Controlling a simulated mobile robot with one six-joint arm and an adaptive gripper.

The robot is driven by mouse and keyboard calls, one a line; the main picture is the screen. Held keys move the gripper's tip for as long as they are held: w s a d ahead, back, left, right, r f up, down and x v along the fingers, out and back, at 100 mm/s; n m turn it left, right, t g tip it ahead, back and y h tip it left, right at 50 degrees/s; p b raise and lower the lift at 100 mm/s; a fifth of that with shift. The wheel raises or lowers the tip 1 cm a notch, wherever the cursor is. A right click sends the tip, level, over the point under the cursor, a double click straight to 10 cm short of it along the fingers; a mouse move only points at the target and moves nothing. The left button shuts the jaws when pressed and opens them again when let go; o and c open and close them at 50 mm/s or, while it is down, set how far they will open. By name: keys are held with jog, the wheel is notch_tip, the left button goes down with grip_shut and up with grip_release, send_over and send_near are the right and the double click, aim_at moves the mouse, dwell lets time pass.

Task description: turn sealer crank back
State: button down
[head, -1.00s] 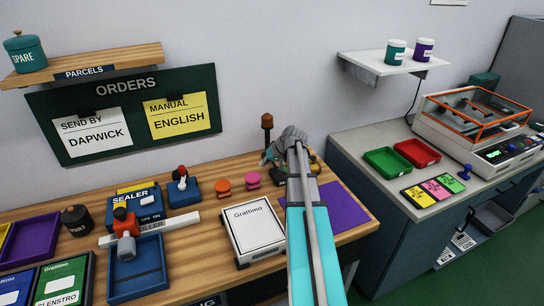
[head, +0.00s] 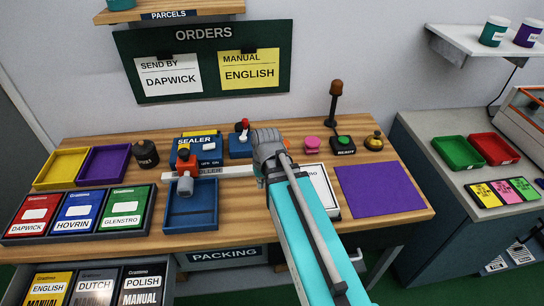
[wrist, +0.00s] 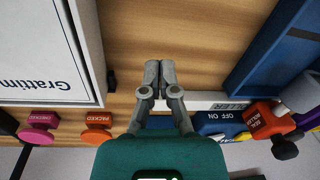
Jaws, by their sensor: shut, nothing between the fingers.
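The sealer (head: 197,142) is a blue unit at the back of the bench with an on/off panel. An orange-red seal roller block with a dark knob (head: 184,153) stands at its left, above a white roller bar (head: 238,170). In the wrist view the red block (wrist: 268,120) and its black knob are at lower right; which part is the crank I cannot tell. My gripper (wrist: 153,72) is shut and empty over bare wood, left of the roller block in that view. In the head view my arm hides its fingertips.
A blue tray (head: 203,222) sits in front of the sealer. A white Grattimo box (head: 322,182) is partly behind my arm, near the gripper. A red-knobbed lever box (head: 240,146), a pink button (head: 313,142) and a beacon (head: 334,105) line the back. A purple mat (head: 382,190) is clear.

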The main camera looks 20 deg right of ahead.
jog(key=shift+g+h, duration=0.3)
jog(key=shift+h, duration=0.2)
jog(key=shift+s+a, duration=1.55)
jog(key=shift+s, duration=0.15)
jog(key=c, duration=1.3)
grip_release()
jog(key=shift+c, duration=0.2)
